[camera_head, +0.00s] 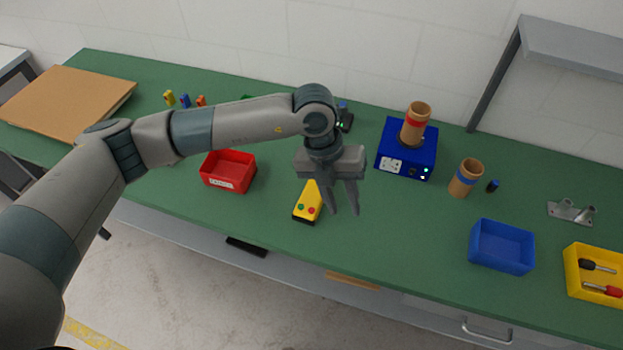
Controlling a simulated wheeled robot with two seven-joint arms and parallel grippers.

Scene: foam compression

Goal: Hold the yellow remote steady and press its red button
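The yellow remote (312,196) lies on the green table near its front edge. Its near end shows a red button (312,210) and a green button (301,207). Its far end is hidden behind my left gripper (344,212). I cannot tell how high the fingertips are above the table. My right gripper is not in view.
A red bin (228,171) stands left of the remote. A blue device (405,160) with a cardboard tube (416,122) is behind right, with another tube (465,178) beside it. A blue bin (502,247) and a yellow bin (597,274) stand right.

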